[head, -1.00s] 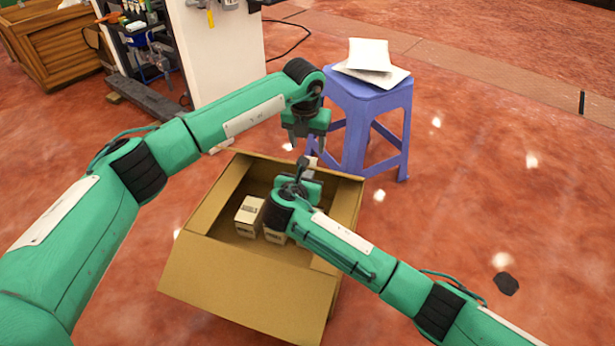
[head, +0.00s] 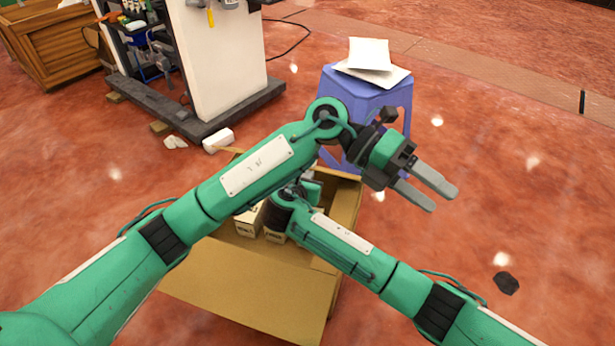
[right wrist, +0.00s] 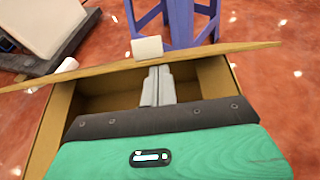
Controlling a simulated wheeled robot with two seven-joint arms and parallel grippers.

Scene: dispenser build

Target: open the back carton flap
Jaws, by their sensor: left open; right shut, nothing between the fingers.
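The brown carton (head: 250,290) stands open on the floor, with its front panel sloping toward me and small boxes (head: 248,220) inside. In the right wrist view the back flap (right wrist: 215,57) is a thin tan strip seen almost edge-on across the carton's back. My right gripper (right wrist: 158,70) is shut and empty inside the carton. Its fingertips reach the flap's lower edge; I cannot tell whether they touch. In the head view my left arm hides those fingers and much of the carton's back. My left gripper (head: 444,199) is open and empty, right of the carton.
A blue stool (head: 390,110) with white packets (head: 370,55) on top stands behind the carton. A white machine (head: 225,65) on a dark base is at the back left. A white block (head: 218,140) lies on the floor beside it.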

